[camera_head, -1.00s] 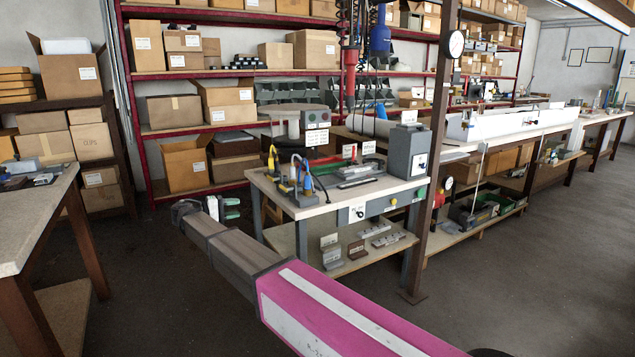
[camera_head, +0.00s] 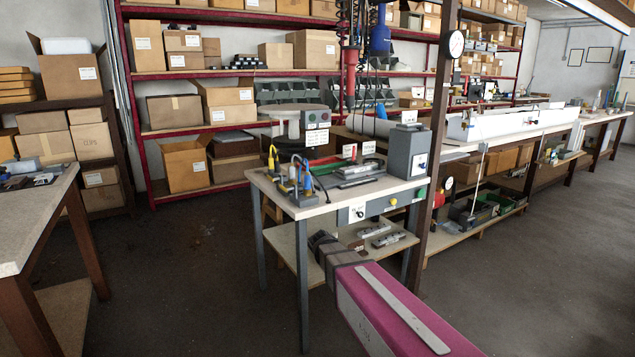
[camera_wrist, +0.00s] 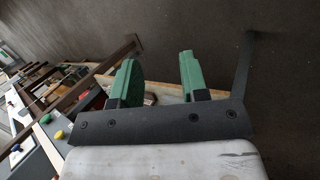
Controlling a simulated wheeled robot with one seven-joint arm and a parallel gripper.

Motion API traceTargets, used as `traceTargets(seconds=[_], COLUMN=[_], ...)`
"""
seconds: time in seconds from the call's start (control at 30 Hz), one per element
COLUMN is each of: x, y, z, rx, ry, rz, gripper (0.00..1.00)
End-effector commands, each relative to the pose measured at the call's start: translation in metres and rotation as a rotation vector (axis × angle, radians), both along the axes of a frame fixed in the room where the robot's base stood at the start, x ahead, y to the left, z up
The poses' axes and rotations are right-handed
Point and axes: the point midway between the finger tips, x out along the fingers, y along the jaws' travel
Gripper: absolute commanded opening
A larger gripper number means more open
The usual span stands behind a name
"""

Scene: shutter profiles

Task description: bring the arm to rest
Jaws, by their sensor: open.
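My gripper (camera_wrist: 158,80) shows in the wrist view with its two green-tipped fingers spread apart and nothing between them. Behind the fingers are the dark floor and part of a bench frame. In the head view my arm, magenta with a grey end section, reaches in from the lower right in front of the small workbench (camera_head: 345,198). The fingers cannot be made out in the head view.
Another table (camera_head: 30,215) is at the left. The floor (camera_head: 190,270) between them is clear. Shelves of cartons line the back.

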Motion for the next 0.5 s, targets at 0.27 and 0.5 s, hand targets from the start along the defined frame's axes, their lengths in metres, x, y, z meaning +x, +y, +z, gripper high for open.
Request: traceTargets(seconds=[0.27,0.5], x=[-0.085,-0.123], y=[-0.071,-0.093], z=[-0.031,-0.039], rx=[0.316,0.489], ry=[0.004,-0.024], rz=[-0.198,-0.318], gripper=[0.40,0.40])
